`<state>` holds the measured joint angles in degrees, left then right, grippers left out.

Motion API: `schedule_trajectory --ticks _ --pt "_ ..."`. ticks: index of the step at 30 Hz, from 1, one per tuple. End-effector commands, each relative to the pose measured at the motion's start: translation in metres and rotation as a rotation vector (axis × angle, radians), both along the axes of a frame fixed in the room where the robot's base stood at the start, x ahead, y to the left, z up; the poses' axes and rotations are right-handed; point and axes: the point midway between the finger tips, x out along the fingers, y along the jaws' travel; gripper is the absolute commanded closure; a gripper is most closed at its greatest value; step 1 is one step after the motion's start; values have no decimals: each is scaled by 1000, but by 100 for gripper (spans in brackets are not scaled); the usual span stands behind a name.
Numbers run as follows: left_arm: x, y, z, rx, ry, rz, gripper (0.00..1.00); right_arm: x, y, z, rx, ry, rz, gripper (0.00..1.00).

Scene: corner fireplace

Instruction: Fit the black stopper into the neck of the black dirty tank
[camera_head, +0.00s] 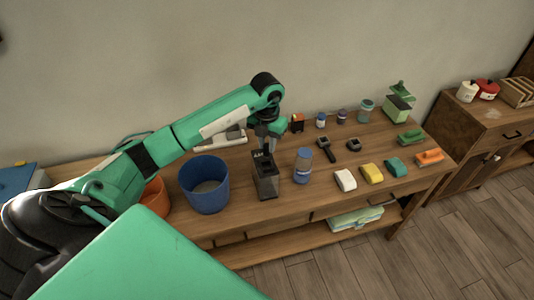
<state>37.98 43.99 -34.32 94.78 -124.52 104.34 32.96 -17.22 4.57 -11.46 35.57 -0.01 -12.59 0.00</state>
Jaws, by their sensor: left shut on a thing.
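The black dirty tank (266,182) stands upright on the wooden bench, between the blue bucket and a blue-capped bottle. My left arm reaches in from the left, and its gripper (267,143) points down right over the top of the tank. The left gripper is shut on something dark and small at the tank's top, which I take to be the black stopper. Fingers and tank overlap there, so I cannot tell whether the stopper is in the neck or just above it. My right gripper is out of view.
A blue bucket (205,186) stands left of the tank and a bottle (303,166) close on its right. Dark small tools (325,146), sponges (371,174) and brushes (429,157) lie farther right. The bench front (285,211) before the tank is clear.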

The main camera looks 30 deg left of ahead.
Motion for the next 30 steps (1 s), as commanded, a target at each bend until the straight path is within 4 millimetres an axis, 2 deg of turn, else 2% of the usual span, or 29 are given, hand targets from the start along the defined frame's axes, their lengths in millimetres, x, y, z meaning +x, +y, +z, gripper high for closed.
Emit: schedule_trajectory --ticks 3,10,16,27,28,30 --pt "0 0 -15 0 1 0 100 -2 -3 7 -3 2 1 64" --pt "0 0 -33 0 2 1 100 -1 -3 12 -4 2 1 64" --pt "-1 0 -62 -1 2 0 100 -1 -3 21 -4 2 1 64" --pt "0 0 -70 1 0 -1 100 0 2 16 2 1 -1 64" --pt "0 0 -69 0 -1 -1 76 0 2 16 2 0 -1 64" --pt "0 0 -68 0 0 -1 63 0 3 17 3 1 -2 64"
